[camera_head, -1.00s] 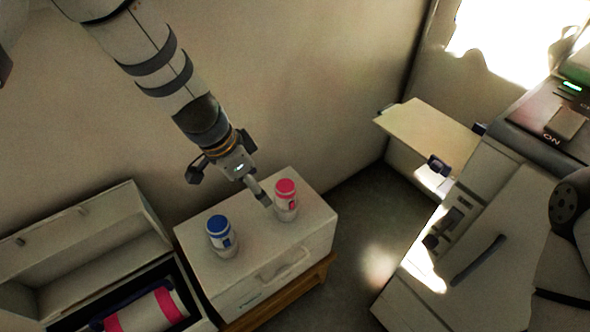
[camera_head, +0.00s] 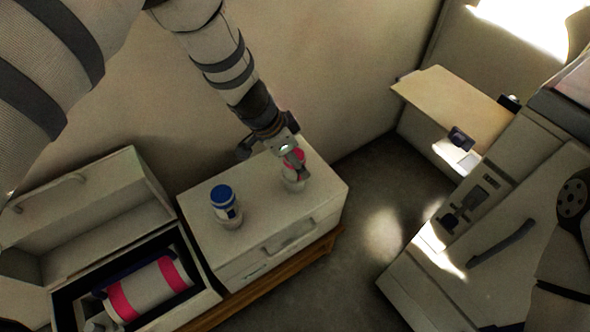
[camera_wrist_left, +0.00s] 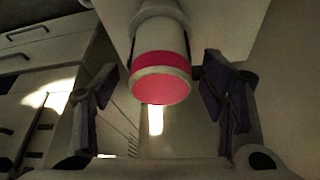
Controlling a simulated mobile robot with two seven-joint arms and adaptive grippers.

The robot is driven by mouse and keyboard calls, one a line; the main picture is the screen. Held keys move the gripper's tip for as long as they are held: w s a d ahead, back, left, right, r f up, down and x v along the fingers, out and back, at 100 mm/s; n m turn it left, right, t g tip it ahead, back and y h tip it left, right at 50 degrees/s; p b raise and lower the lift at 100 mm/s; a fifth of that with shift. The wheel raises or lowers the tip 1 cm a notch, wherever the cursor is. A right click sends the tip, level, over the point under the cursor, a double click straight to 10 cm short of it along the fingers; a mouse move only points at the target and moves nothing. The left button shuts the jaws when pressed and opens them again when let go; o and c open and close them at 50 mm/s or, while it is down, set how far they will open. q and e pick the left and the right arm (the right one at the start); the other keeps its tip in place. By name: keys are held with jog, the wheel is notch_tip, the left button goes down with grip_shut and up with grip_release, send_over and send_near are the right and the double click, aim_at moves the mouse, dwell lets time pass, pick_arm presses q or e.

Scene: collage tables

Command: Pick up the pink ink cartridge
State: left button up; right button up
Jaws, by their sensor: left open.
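The pink ink cartridge (camera_head: 294,178) is a white bottle with a pink cap, upright on top of the white cabinet (camera_head: 262,198). My left gripper (camera_head: 292,160) is at the cartridge and partly covers it in the head view. In the left wrist view the pink cap (camera_wrist_left: 161,80) lies between the two dark fingers of my open left gripper (camera_wrist_left: 168,98), with a gap on each side. My right gripper is not in view.
A blue-capped bottle (camera_head: 226,207) stands on the same cabinet to the left. An open white case (camera_head: 188,296) with a pink-banded roll (camera_head: 150,287) inside is at lower left. A large machine (camera_head: 480,240) with a tray (camera_head: 455,108) is at right.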

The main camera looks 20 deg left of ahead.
pick_arm(q)
jog(key=shift+r, duration=0.15)
grip_shut()
